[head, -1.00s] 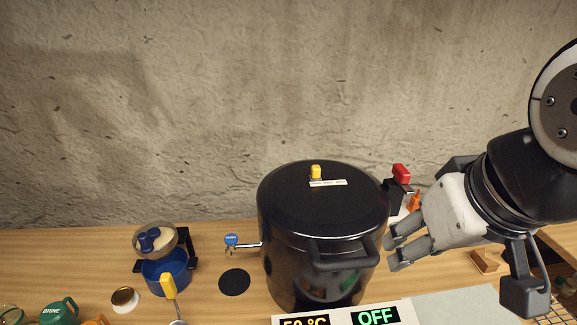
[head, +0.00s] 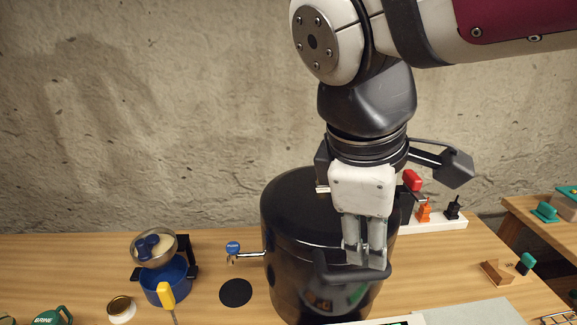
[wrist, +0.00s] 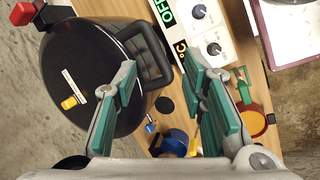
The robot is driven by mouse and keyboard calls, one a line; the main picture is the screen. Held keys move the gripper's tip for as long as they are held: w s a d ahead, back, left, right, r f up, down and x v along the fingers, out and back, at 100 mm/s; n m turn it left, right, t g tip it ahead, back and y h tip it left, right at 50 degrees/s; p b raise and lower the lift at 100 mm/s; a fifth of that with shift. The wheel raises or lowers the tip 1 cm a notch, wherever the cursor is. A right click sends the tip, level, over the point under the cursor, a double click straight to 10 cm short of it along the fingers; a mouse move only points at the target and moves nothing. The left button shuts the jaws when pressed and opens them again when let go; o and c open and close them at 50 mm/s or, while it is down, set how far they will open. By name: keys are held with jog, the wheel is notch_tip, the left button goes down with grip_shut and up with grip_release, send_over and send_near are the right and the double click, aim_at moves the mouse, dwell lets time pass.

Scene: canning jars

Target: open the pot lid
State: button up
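The large black pot (head: 300,270) stands on the wooden table with its black lid (head: 285,200) on top. In the wrist view the lid (wrist: 80,90) shows a yellow knob (wrist: 69,103) and a white label strip. The black handle (head: 350,275) juts from the pot's front side, and it also shows in the wrist view (wrist: 150,60). My gripper (head: 364,258) points down over the handle and hides part of the lid. Its green-padded fingers (wrist: 164,78) are spread apart, with the handle between or just beyond them; contact cannot be told.
A tap with a blue knob (head: 232,247) sticks out at the pot's left. Further left are a blue pot (head: 165,277) with a steel bowl above. A red-topped part (head: 412,181) and a white power strip (head: 445,219) are at the right. A black disc (head: 235,292) lies on the table.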

aim_at(357, 272)
jog(key=w+a+n+h, duration=0.2)
jog(key=a+n, duration=0.2)
jog(key=n, duration=0.1)
jog(key=shift+n, duration=0.3)
jog(key=x, duration=0.4)
jog(key=b+x, duration=0.1)
jog(key=x, duration=0.4)
jog(key=b+x, duration=0.1)
jog(key=x, duration=0.3)
jog(key=shift+a+f, duration=0.15)
jog(key=shift+f, duration=0.35)
grip_shut()
